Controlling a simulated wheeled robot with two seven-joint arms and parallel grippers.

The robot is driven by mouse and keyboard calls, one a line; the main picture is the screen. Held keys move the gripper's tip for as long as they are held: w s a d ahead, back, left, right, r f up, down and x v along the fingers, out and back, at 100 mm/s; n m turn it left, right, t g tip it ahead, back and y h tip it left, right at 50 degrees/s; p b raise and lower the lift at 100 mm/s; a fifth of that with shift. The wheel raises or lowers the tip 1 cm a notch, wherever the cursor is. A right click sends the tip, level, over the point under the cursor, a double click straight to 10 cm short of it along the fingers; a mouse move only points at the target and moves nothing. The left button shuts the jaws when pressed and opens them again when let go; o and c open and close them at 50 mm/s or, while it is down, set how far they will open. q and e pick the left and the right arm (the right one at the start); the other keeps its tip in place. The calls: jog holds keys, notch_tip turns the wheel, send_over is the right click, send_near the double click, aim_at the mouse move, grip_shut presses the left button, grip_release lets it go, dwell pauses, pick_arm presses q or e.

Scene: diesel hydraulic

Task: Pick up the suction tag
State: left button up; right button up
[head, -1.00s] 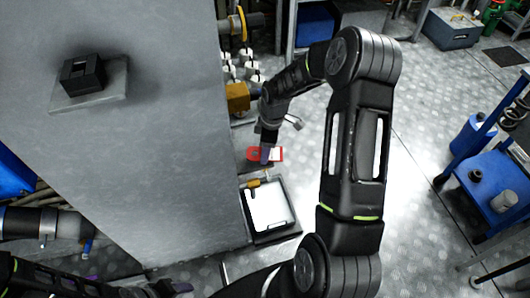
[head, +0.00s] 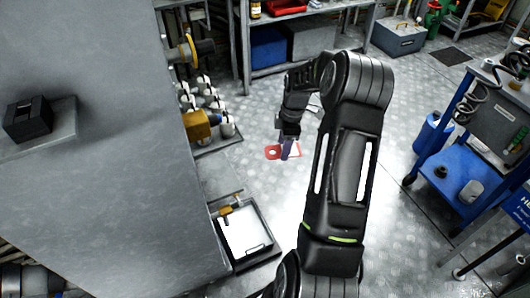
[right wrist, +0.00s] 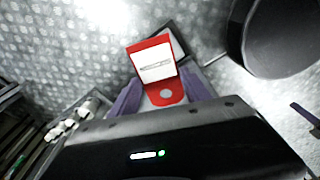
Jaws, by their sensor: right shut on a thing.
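The suction tag is a red tag with a white label and a round hole. In the head view the suction tag (head: 273,152) shows at the tip of my right gripper (head: 286,150), clear of the grey machine. In the right wrist view the tag (right wrist: 152,60) stands out between the two purple fingers of the right gripper (right wrist: 160,97), which are shut on its end near the hole. Floor shows behind the tag. My left gripper is not seen in the head view now.
A black-rimmed tray (head: 247,236) with a white sheet lies at the machine's foot. A brass valve (head: 201,125) and several white-capped parts stand left of the tag. A blue cart (head: 464,170) is at right. Open floor lies between.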

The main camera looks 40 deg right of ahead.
jog(key=shift+s+d, duration=0.25)
jog(key=shift+d, duration=0.5)
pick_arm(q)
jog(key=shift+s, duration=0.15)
pick_arm(e)
jog(key=shift+s, duration=0.1)
dwell(0.9)
